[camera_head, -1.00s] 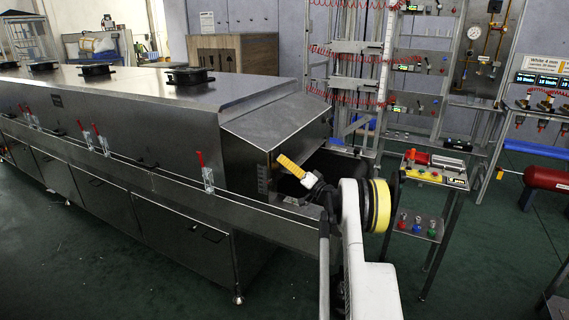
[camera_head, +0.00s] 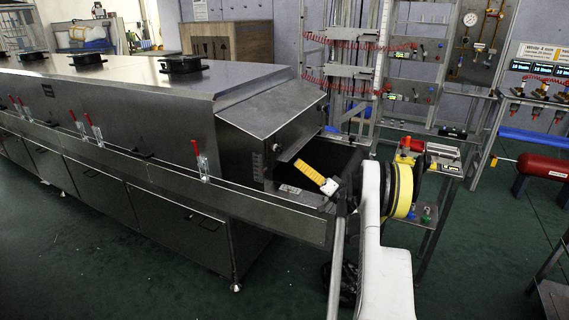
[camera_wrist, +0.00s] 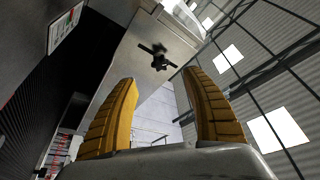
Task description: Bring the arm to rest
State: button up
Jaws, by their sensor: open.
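My gripper (camera_head: 309,171) shows in the head view as a yellow finger beside the end opening of the steel tunnel dryer (camera_head: 110,100). My white arm with its black and yellow joint is in front of the dryer's near end. In the wrist view my gripper (camera_wrist: 160,95) has its two yellow ribbed fingers spread wide with nothing between them. Beyond the fingers the wrist view shows a steel surface with a dark fitting and the hall's roof. I cannot tell from these views how close the finger is to the dryer's end.
A small stand (camera_head: 436,185) with colored items is right of my arm. A steel rail (camera_head: 262,200) with red-handled clamps runs along the dryer's front. A red cylinder (camera_head: 545,167) is at the right. The green floor (camera_head: 120,275) in front is clear.

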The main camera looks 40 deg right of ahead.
jog(key=w+a+r+n+g+y, duration=0.1)
jog(key=w+a+r+g+y, duration=0.2)
jog(key=a, duration=0.6)
jog(key=w+a+r+n+g, duration=0.25)
jog(key=a+r, duration=0.25)
jog(key=a, duration=0.4)
jog(key=s+a+r+g, duration=0.2)
jog(key=a, duration=0.6)
jog(key=s+a+r+g, duration=0.1)
jog(key=s+a+g, duration=0.1)
jog(key=a, duration=0.5)
jog(key=s+a+n+g+h, duration=0.2)
jog(key=s+a+n+g, duration=0.1)
jog(key=s+a, duration=1.1)
jog(key=s+f+h, duration=0.1)
jog(key=s+f, duration=0.1)
jog(key=s, duration=0.6)
jog(key=s+a+f+n+g+h, duration=0.1)
jog(key=s+f+h, duration=0.1)
jog(key=s, duration=0.6)
jog(key=shift+s+f+h, duration=0.3)
jog(key=shift+s+f, duration=0.1)
jog(key=shift+f, duration=0.2)
